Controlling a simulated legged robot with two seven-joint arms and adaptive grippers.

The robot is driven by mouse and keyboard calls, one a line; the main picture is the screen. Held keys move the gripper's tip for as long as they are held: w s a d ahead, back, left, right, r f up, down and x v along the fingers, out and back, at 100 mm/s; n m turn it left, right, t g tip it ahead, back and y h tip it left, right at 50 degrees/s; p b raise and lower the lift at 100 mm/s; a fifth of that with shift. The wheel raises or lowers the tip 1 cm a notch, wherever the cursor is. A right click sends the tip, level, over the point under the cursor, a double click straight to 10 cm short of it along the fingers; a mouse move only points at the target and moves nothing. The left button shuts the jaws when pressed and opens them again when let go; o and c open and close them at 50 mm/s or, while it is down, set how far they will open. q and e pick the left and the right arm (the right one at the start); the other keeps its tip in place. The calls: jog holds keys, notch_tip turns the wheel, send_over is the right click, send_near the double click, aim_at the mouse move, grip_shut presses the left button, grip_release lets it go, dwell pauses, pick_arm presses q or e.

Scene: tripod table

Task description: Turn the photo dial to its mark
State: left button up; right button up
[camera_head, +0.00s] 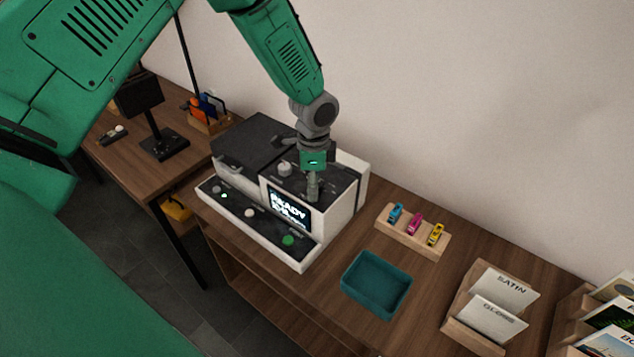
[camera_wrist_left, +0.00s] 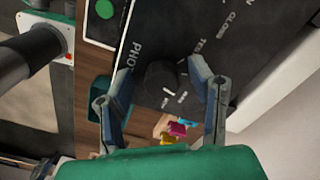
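The printer (camera_head: 340,220) is a white and black machine on the wooden table, with a lit screen (camera_head: 288,211) reading READY. In the left wrist view, the photo dial (camera_wrist_left: 160,76) is a round black knob on its dark top panel, with white lines at its lower edge and lettering PHO, TEST and GLOSS around it. My left gripper (camera_head: 313,198) points down over the right part of this panel and hides the dial in the head view. In the wrist view, its open fingers (camera_wrist_left: 164,70) stand either side of the dial, with gaps visible. My right gripper is not in view.
A light knob (camera_head: 285,168) stands on the panel left of my gripper, and a green button (camera_head: 288,240) is on the front ledge. A teal tray (camera_head: 376,284), a wooden block with coloured cartridges (camera_head: 412,232) and a paper holder (camera_head: 487,309) stand to the right.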

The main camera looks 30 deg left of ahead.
pick_arm(q)
jog(key=shift+w, duration=0.1)
jog(key=shift+w+r, duration=0.1)
jog(key=shift+r, duration=0.2)
notch_tip(320, 180, up, 11)
jog(key=shift+r, duration=0.15)
